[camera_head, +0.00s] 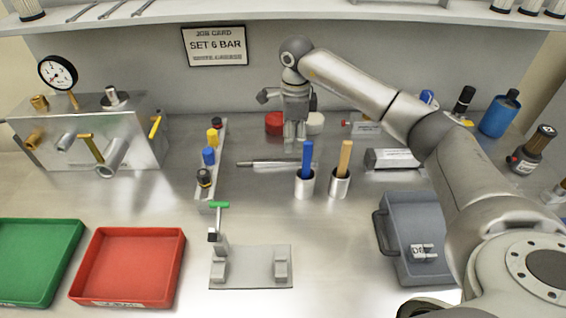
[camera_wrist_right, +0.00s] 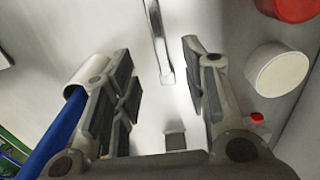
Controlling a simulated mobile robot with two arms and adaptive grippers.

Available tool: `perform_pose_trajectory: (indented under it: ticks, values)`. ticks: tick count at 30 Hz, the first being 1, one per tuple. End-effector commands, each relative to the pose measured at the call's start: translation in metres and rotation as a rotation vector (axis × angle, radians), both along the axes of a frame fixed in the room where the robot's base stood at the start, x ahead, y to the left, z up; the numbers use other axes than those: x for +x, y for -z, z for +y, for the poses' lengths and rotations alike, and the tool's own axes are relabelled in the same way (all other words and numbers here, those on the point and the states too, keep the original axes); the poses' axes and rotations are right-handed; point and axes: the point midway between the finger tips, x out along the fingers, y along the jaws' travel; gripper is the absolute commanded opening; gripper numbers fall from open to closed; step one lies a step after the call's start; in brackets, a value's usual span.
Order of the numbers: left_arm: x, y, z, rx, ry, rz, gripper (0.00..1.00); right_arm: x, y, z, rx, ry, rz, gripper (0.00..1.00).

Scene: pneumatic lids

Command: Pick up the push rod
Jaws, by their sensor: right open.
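The push rod appears to be the thin grey metal rod (camera_head: 268,163) lying flat on the bench, left of the two cups. In the right wrist view the rod (camera_wrist_right: 158,38) runs down from the top edge, ending in the gap between the fingers. My right gripper (camera_head: 294,137) points down above the bench, just behind the rod. Its fingers (camera_wrist_right: 159,60) are apart with nothing held between them. Whether the fingertips reach down to the rod's height cannot be told. My left gripper is not in view.
A cup with a blue handle (camera_head: 307,160) and one with a tan handle (camera_head: 345,157) stand close by. A red round piece (camera_head: 274,123) and a white one (camera_head: 315,123) sit behind. A strip of coloured knobs (camera_head: 209,157) stands left. The front bench holds a fixture (camera_head: 250,268).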

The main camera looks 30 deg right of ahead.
Motion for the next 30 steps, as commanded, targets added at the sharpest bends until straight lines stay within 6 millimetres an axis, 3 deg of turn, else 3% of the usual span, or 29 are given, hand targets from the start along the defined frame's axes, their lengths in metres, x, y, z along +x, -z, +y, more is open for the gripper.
perform_pose_trajectory:
  ticks: [5,10,18,26,30]
  values:
    - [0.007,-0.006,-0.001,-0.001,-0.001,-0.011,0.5,0.0,0.019,0.0,0.0,0.001,0.001,0.41]
    - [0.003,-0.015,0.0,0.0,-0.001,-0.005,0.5,0.0,0.032,0.002,0.001,0.001,0.003,0.41]
    - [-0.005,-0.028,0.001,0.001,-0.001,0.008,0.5,0.001,0.069,0.004,0.001,0.001,0.0,0.41]
    - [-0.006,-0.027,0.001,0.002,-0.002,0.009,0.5,0.001,0.074,0.004,0.0,0.0,-0.001,0.41]
    - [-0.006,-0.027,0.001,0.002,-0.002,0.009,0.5,0.001,0.074,0.004,0.0,0.0,-0.001,0.26]
